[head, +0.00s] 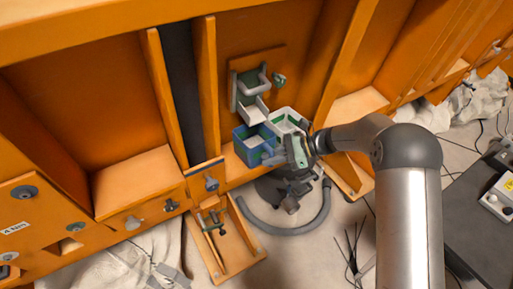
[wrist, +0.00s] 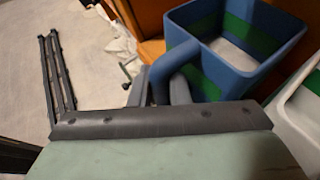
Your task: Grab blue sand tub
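The blue sand tub (head: 241,146) stands on the orange ledge at the centre of the head view. In the wrist view the blue tub (wrist: 214,75) is at upper right, open at the top, with a green band and pale sand inside. Its curved blue handle (wrist: 175,60) reaches toward my gripper. My gripper (head: 273,157) is at the tub's right front side in the head view. In the wrist view my gripper (wrist: 160,92) has a grey finger on each side of the handle's lower end. Whether the fingers press on the handle is not clear.
A white tub (head: 287,119) with green stands right beside the blue tub, and its edge shows at the right of the wrist view (wrist: 300,115). A grey bracket with a chute (head: 250,90) is above. Orange posts flank the ledge. A grey hose (head: 285,232) curves below.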

